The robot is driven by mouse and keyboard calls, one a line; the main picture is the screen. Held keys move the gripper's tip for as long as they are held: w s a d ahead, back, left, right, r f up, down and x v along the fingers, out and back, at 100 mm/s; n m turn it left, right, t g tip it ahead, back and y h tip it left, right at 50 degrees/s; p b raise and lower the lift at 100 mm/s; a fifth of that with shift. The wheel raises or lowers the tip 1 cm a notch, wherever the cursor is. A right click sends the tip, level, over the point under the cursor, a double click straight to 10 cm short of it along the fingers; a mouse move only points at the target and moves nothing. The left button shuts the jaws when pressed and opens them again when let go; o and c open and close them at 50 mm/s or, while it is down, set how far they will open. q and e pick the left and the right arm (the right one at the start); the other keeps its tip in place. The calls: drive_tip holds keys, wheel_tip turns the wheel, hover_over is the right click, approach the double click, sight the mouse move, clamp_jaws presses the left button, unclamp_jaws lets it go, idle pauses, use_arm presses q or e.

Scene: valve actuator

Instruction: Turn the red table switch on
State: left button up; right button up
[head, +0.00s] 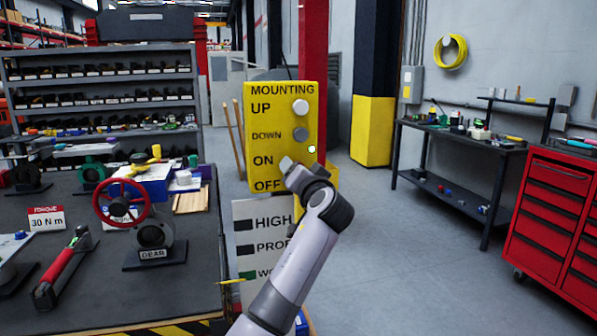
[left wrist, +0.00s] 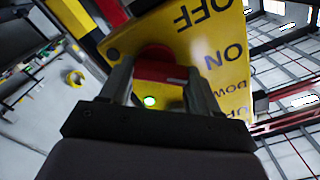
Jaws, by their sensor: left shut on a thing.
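The red switch (left wrist: 155,65) is on the yellow panel (head: 275,110) marked MOUNTING, UP, DOWN, ON and OFF. In the left wrist view it sits between the two fingers of my left gripper (left wrist: 158,88), which is shut on it. In the head view my left gripper (head: 288,165) is at the panel beside the ON and OFF labels, and my wrist hides the switch there. A small green light (head: 312,149) glows on the panel, and also shows in the left wrist view (left wrist: 150,101). I cannot tell the switch's exact angle. My right gripper is out of view.
A dark workbench (head: 190,285) on the left holds a red handwheel (head: 122,202) and a red-handled tool (head: 62,268). A red drawer cabinet (head: 545,215) stands on the right. The grey floor (head: 400,270) between them is clear.

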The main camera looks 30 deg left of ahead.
use_arm(q)
drive_tip(key=shift+m, duration=0.3)
drive_tip(key=o, duration=1.1)
drive_tip(key=shift+c, duration=0.2)
drive_tip(key=b+v, duration=0.1)
drive_tip(key=v, duration=0.6)
drive_tip(key=shift+b, duration=0.4)
drive_tip(key=shift+f, duration=0.1)
